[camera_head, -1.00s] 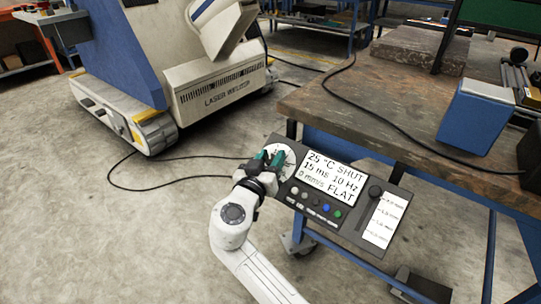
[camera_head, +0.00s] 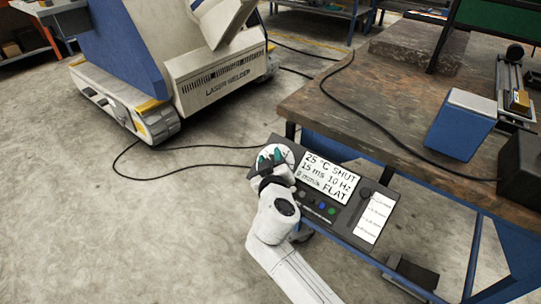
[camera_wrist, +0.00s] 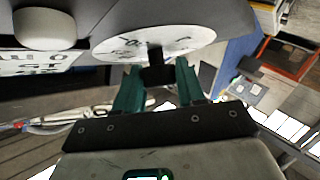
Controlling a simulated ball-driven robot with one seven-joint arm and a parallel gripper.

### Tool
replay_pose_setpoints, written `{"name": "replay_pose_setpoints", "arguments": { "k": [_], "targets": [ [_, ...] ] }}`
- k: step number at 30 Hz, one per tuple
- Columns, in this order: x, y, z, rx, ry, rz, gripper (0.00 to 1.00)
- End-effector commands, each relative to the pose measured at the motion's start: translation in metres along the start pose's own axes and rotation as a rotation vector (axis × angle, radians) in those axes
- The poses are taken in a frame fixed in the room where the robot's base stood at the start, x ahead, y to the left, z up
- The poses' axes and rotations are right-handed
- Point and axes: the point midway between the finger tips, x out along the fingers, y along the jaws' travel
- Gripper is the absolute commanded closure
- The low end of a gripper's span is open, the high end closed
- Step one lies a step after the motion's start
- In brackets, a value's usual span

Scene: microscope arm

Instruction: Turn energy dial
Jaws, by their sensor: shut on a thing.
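The control panel (camera_head: 298,218) hangs at the workbench's front edge, with a screen (camera_head: 327,178) reading 25 °C, SHUT, 15 ms, 10 Hz and FLAT. The energy dial has a round white face (camera_head: 287,153) at the panel's left end; in the wrist view the face (camera_wrist: 185,40) carries dark markings, too blurred to read. My gripper (camera_head: 271,158) is at this dial. In the wrist view its green fingers (camera_wrist: 157,80) are closed on the dial's black knob (camera_wrist: 156,68). In the head view the fingers hide the knob.
A row of small coloured buttons (camera_head: 317,207) and a slider with a white scale (camera_head: 374,218) are on the same panel. A laser welder (camera_head: 222,75) stands at the back left, with black cables on the floor. The workbench (camera_head: 330,112) carries a blue box (camera_head: 460,125).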

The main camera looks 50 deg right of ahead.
Motion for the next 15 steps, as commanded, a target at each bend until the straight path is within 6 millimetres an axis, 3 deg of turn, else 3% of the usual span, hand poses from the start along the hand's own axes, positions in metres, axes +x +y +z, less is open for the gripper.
{"name": "replay_pose_setpoints", "arguments": {
  "k": [11, 12, 15],
  "targets": [
    [-0.0001, -0.0009, -0.0005, -0.002, 0.002, -0.005, 0.92],
    [-0.0001, -0.0009, -0.0005, -0.002, 0.002, -0.005, 0.58],
    [0.0000, -0.0008, -0.0004, -0.002, 0.002, -0.005, 0.49]
  ]
}}
